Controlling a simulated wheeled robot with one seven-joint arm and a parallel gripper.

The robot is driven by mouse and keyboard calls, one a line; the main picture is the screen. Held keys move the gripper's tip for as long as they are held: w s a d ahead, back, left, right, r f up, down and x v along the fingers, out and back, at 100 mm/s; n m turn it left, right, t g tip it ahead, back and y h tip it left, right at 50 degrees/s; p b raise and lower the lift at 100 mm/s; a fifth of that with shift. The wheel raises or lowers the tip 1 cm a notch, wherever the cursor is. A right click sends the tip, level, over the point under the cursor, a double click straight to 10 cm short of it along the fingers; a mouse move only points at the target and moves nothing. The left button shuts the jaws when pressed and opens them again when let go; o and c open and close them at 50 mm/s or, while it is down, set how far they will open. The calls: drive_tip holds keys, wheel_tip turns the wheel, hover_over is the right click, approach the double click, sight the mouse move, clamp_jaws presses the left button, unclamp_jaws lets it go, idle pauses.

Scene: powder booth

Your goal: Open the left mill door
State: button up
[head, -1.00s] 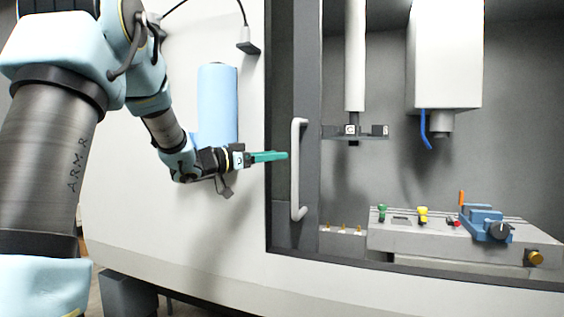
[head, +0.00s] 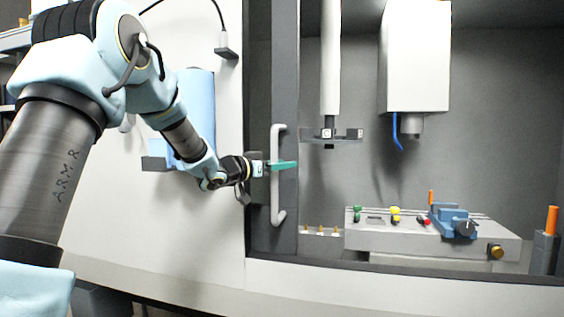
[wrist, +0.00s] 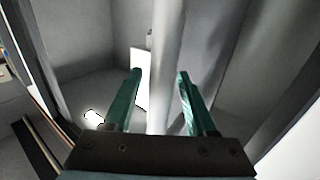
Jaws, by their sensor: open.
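The left mill door shows as a dark upright frame strip (head: 286,60) at the left of the machine opening. Its pale vertical bar handle (head: 275,200) has bent ends fixed to this strip. My gripper (head: 288,164), with green fingers, is at the upper-middle part of the handle, and its fingers cross the bar in the head view. In the wrist view a pale bar, seemingly the handle (wrist: 166,65), runs between the two spread fingers (wrist: 158,75). The jaws are open. Whether either finger touches the bar cannot be told.
Inside the machine are a white spindle housing (head: 418,60), a table (head: 400,238), a blue vise (head: 455,222) and a tool arm (head: 332,135). A blue cylinder (head: 200,95) hangs on the white panel behind my arm. The sill (head: 350,262) runs below the opening.

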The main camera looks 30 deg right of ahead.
drive_tip(key=shift+d, duration=0.15)
drive_tip(key=shift+c, duration=0.2)
clamp_jaws()
idle(1.2)
